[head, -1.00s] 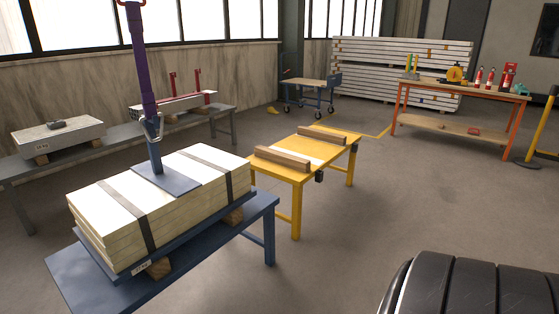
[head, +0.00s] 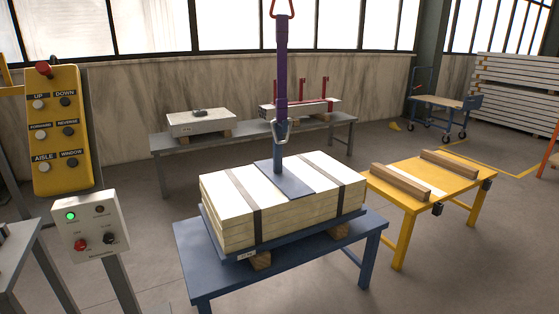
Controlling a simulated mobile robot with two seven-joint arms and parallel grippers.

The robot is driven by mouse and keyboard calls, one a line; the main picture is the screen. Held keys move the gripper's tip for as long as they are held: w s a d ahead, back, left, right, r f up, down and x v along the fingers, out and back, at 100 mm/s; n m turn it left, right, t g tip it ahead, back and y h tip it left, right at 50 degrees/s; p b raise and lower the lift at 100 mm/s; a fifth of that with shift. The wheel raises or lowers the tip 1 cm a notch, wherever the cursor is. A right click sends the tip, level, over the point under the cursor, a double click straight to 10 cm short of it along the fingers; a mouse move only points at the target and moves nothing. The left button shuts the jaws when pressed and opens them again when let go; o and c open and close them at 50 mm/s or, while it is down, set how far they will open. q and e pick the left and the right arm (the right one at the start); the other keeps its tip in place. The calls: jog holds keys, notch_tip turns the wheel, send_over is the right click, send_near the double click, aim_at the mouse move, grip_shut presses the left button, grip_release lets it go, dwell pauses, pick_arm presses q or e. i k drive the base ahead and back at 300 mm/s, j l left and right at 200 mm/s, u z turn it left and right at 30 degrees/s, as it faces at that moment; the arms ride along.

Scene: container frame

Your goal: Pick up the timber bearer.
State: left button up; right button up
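Two long timber bearers lie on the yellow table (head: 440,172). The nearer bearer (head: 401,182) is along its left side and the farther bearer (head: 449,163) along its far right side, with a pale strip between them. More timber blocks show under the strapped load on the blue table: one at the front (head: 261,260) and one at the right (head: 341,230), mostly hidden by the load. Neither of my grippers is in view.
The strapped pale stack (head: 285,200) stands on the blue table (head: 200,262), with a purple sling (head: 281,75) hooked above it. A yellow pendant control (head: 53,130) and a grey switch box (head: 90,226) stand close at left. Open floor lies at lower right.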

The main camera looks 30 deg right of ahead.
aim_at(418, 191)
jog(key=i+l, duration=0.1)
jog(key=l, duration=0.4)
jog(key=i+l+z, duration=0.1)
jog(key=l, duration=0.35)
jog(key=i+l, duration=0.1)
jog(key=l, duration=0.4)
jog(key=i+l, duration=0.1)
jog(key=l, duration=0.4)
jog(key=i+l+z, duration=0.1)
jog(key=l, duration=0.35)
jog(key=i+l, duration=0.15)
jog(key=l, duration=0.35)
jog(key=i+l+z, duration=0.1)
jog(key=l, duration=0.35)
jog(key=i+l, duration=0.15)
jog(key=l, duration=0.3)
